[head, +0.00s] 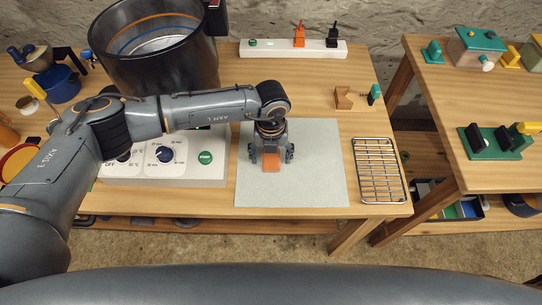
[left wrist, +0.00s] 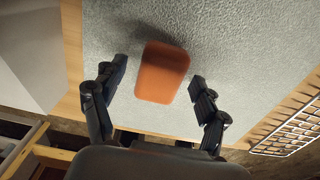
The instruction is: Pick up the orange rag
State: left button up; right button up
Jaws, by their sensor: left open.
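The orange rag (head: 271,162) is a small orange block-like piece on the pale grey mat (head: 318,172), and its upper part is hidden under my left gripper in the head view. My left gripper (head: 271,157) points down over it. In the left wrist view the orange rag (left wrist: 162,73) lies between the two dark fingers of the left gripper (left wrist: 158,80), with a gap on each side. The fingers are open and do not touch it. My right gripper is in neither view.
A wire rack (head: 378,170) lies right of the mat. A white control panel (head: 207,158) with a green START button is on the left, below a large dark pot (head: 155,50). A power strip (head: 293,49) lies at the back. The mat is clear around the rag.

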pick_arm(q)
jog(key=c, duration=1)
jog(key=shift+c, duration=0.2)
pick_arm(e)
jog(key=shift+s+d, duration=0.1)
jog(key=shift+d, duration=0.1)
pick_arm(q)
jog(key=shift+r, duration=0.1)
jog(key=shift+r, duration=0.25)
notch_tip(320, 180, up, 2)
jog(key=shift+r+b, duration=0.1)
jog(key=shift+b, duration=0.25)
jog(key=s+d+r+b, duration=0.3)
jog(key=s+r+b, duration=0.1)
jog(key=s+r, duration=0.6)
jog(key=shift+s+d, duration=0.3)
jog(key=shift+s, duration=1.55)
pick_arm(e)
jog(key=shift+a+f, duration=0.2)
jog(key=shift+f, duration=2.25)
